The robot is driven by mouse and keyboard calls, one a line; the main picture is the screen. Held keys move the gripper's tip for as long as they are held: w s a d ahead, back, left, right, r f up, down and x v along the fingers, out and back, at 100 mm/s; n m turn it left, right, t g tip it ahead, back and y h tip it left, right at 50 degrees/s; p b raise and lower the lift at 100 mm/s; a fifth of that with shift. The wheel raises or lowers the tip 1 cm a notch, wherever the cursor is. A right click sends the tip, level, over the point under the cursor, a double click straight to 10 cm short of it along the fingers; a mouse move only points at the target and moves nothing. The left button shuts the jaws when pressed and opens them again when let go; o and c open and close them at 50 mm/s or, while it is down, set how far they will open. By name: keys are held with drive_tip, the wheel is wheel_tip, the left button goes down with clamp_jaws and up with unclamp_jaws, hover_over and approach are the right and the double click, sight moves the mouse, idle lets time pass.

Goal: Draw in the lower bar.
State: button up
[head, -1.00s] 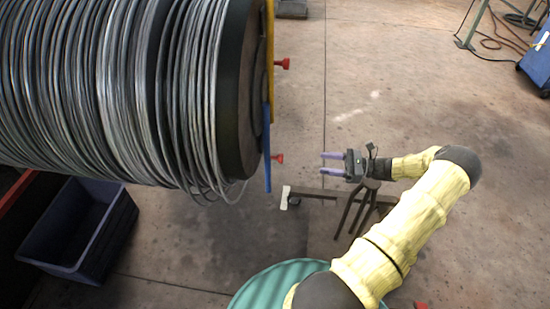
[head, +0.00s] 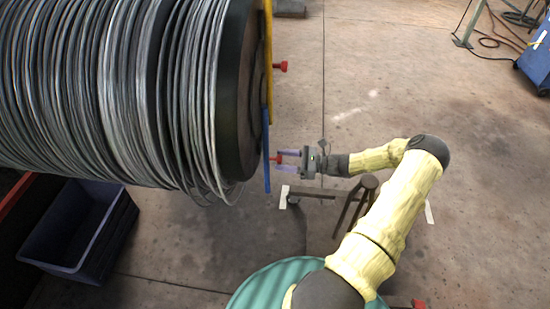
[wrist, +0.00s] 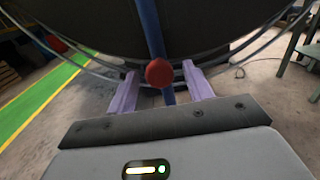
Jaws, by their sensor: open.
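The lower bar is a blue bar (head: 266,150) hanging down the right end face of the wire drum (head: 120,90). A red knob (head: 276,159) sticks out from it to the right. In the wrist view the blue bar (wrist: 149,25) runs behind the round red knob (wrist: 159,73). My gripper (head: 288,160) is open, with its two purple fingers pointing left at the drum. The knob lies between the fingers in both views, with gaps on both sides in the wrist view.
A yellow bar (head: 269,60) with another red knob (head: 281,66) is higher on the drum face. A brown stool (head: 368,183) stands below my arm. A dark blue bin (head: 80,230) sits under the drum. Loose wire loops hang by the drum's lower edge.

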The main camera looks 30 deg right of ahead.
sight(274, 159)
drive_tip(key=shift+x, duration=1.8)
clamp_jaws()
wheel_tip(274, 159, up, 19)
drive_tip(key=p, duration=1.2)
drive_tip(key=shift+p, duration=0.35)
drive_tip(key=shift+w+d, duration=0.1)
drive_tip(key=shift+c, duration=0.5)
unclamp_jaws()
drive_tip(key=shift+o, duration=0.5)
drive_tip(key=shift+f, duration=0.2)
